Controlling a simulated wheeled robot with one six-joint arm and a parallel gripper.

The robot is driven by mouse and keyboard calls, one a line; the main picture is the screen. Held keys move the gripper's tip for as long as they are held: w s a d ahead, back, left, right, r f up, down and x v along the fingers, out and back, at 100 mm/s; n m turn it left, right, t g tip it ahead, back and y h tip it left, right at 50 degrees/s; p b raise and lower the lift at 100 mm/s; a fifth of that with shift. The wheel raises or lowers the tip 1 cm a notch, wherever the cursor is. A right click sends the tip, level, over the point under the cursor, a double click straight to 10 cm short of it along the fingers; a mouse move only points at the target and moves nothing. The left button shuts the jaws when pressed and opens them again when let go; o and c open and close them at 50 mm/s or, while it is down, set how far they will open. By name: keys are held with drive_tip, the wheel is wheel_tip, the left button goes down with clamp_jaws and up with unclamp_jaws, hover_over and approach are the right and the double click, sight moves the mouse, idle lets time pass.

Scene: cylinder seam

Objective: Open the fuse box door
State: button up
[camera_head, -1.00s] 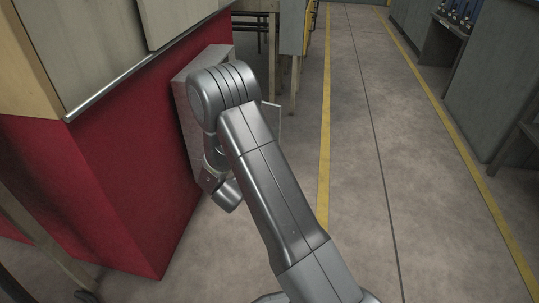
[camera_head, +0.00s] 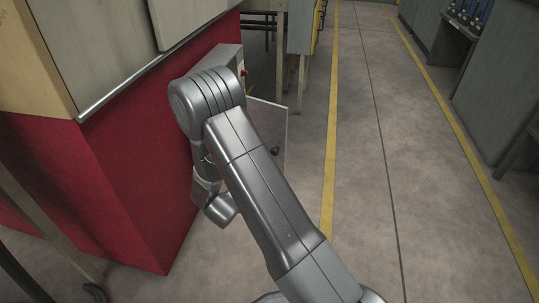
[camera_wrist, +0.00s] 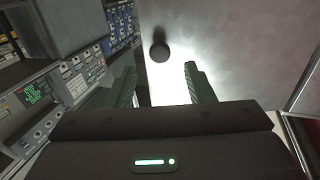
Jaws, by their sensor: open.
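The fuse box (camera_head: 230,57) is a grey metal box on the red wall, partly hidden behind my arm. Its door (camera_head: 268,118) stands open, sticking out to the right of the box, with a dark round knob (camera_head: 275,150) on its face. In the wrist view, the pale door (camera_wrist: 230,50) fills the middle and right, and its knob (camera_wrist: 160,52) lies ahead of my fingertips, roughly between them. My gripper (camera_wrist: 160,80) is open and empty, apart from the knob. In the head view my arm hides it.
A red-sided cabinet (camera_head: 130,190) stands at the left. Tables (camera_head: 298,40) stand beyond the fuse box. Instruments with green digits (camera_wrist: 40,95) show left in the wrist view. The floor aisle (camera_head: 370,150) between yellow lines is clear.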

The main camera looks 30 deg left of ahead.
sight(273, 153)
drive_tip(key=s+p, duration=0.1)
drive_tip(key=s, duration=0.6)
drive_tip(key=shift+s+d, duration=0.25)
drive_tip(key=shift+s, duration=0.1)
drive_tip(key=shift+w, duration=0.15)
drive_tip(key=w+b, duration=0.1)
drive_tip(key=w, duration=0.3)
drive_tip(key=w+b, duration=0.1)
drive_tip(key=w, duration=0.4)
drive_tip(key=w+a+b, duration=0.1)
drive_tip(key=w, duration=0.3)
drive_tip(key=shift+w, duration=0.35)
